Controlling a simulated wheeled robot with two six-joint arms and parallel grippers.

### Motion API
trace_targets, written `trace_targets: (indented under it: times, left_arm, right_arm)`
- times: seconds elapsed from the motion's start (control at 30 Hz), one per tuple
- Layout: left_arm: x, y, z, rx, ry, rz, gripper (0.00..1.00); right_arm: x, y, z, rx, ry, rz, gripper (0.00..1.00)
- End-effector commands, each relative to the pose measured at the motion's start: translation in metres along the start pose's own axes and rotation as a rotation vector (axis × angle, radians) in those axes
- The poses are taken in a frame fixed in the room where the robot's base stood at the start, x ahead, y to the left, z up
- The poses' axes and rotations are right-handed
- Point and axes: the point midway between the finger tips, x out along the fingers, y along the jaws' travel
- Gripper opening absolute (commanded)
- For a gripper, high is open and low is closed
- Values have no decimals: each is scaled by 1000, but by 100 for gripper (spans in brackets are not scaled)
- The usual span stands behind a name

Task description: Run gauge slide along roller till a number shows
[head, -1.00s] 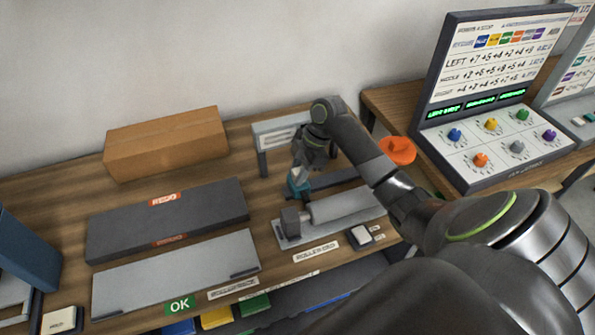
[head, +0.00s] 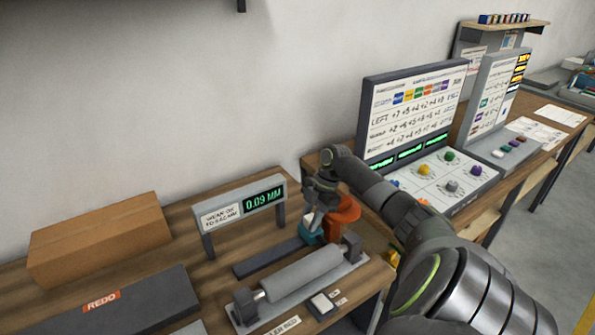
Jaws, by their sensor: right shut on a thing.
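My right gripper (head: 312,222) is shut on the teal gauge slide (head: 312,236). The slide is at the right end of the dark rail (head: 268,257), behind the right part of the grey roller (head: 303,274). The roller lies between two dark end blocks on a light bed plate. The gauge display (head: 265,198) stands on posts behind the rail and shows 0.09 MM in green. A white printed label (head: 221,216) is beside the number. The gripper's fingers partly hide the slide. My left gripper is out of view.
An orange object (head: 346,210) stands close behind and right of my right gripper. A cardboard box (head: 100,238) and a dark slab marked REDO (head: 140,308) are at left. A knob panel (head: 440,180) stands at right.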

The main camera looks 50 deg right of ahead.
Motion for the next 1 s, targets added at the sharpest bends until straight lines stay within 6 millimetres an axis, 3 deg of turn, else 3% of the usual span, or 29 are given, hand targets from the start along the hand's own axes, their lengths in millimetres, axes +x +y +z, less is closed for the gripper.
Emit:
trace_targets:
  times: [0.4,0.43,0.57,0.87,1.0]
  left_arm:
    - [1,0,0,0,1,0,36]
    - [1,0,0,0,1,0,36]
    - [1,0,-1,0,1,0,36]
    - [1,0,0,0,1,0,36]
    - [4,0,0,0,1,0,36]
  right_arm:
    - [-5,1,5,-2,-7,4,0]
    - [-5,1,6,-2,-7,5,30]
    - [-4,1,5,-1,-5,4,47]
    - [-3,0,4,-1,-2,2,49]
    - [-12,1,5,-1,-3,4,49]
